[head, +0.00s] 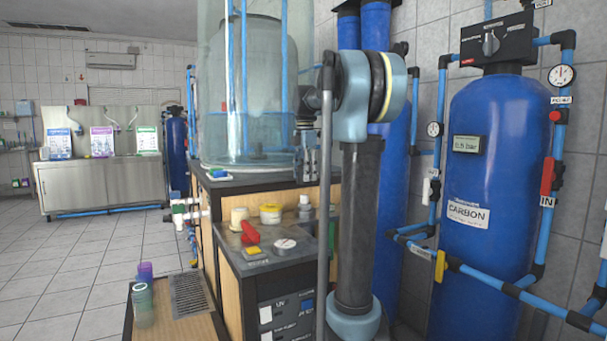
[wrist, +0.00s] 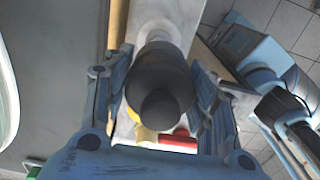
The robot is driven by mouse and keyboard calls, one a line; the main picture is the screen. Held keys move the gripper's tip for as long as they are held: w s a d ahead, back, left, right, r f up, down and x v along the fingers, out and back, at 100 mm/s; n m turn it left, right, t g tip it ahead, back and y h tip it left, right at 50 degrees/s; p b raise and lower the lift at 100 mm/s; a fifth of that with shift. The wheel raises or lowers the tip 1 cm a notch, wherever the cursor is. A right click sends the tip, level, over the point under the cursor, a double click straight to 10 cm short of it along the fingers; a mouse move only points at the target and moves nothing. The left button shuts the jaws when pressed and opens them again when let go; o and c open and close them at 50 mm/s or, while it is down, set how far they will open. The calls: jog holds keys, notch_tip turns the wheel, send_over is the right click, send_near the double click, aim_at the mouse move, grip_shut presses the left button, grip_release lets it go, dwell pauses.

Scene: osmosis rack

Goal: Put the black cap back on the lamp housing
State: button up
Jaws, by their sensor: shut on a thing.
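The black cap (wrist: 160,85) is a dark, rounded cylinder between the two blue-grey fingers of my gripper (wrist: 160,62) in the wrist view. My gripper is shut on it. In the head view my gripper (head: 306,168) hangs in front of the large clear tank, above the back of the counter; I cannot make out the cap there. A pale, whitish round part (wrist: 160,30) shows just beyond the cap in the wrist view. I cannot tell whether it is the lamp housing, or whether it touches the cap. No lamp housing can be clearly identified in the head view.
The clear tank (head: 255,110) stands behind my gripper. The blue carbon tank (head: 490,180) and pipes are at right. Floor is open at left.

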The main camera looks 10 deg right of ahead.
aim_at(305, 195)
jog(key=shift+w+a, duration=0.15)
jog(key=shift+f, duration=0.1)
dwell(0.3)
jog(key=shift+f, duration=1.6)
jog(key=shift+f, duration=0.1)
jog(key=shift+f, duration=0.9)
